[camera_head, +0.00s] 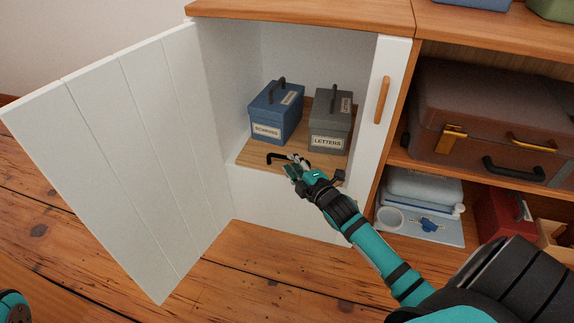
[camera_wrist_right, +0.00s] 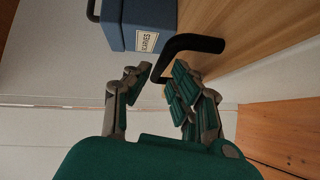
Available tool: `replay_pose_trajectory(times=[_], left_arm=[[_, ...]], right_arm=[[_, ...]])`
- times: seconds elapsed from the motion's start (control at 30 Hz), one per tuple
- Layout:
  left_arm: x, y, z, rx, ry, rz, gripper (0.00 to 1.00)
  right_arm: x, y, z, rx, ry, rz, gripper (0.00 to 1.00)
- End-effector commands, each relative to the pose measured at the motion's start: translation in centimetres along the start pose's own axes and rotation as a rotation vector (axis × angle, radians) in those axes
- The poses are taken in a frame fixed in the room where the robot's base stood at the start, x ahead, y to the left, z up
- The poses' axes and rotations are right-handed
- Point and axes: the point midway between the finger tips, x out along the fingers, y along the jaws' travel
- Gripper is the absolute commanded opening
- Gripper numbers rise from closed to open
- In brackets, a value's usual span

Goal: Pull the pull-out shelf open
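The pull-out shelf (camera_head: 258,153) is a light wood board inside the white cabinet, with a black bar handle (camera_head: 278,156) at its front edge. A blue box (camera_head: 275,110) and a grey box labelled LETTERS (camera_head: 330,120) stand on it. In the right wrist view, the handle (camera_wrist_right: 190,43) curves down toward the gap between my fingers, beside the shelf board (camera_wrist_right: 235,35) and blue box (camera_wrist_right: 150,15). My right gripper (camera_head: 290,166) is at the handle, and in the wrist view its fingers (camera_wrist_right: 154,84) are apart. I cannot tell whether they touch the handle.
The white cabinet door (camera_head: 120,150) stands wide open on the left. A white post with a wooden handle (camera_head: 382,100) borders the opening on the right. Beyond it are shelves with a brown suitcase (camera_head: 480,105) and a red box (camera_head: 500,215). Wooden floor lies in front.

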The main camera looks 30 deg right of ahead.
Motion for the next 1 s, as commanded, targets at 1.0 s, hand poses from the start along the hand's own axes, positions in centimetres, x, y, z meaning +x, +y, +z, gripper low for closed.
replay_pose_trajectory(times=[1.0], left_arm=[[1.1, 0.5, -1.2, 0.008, 0.060, 0.024, 0.40]], right_arm=[[3.9, 0.1, 0.0, 0.002, 0.000, 0.001, 0.00]])
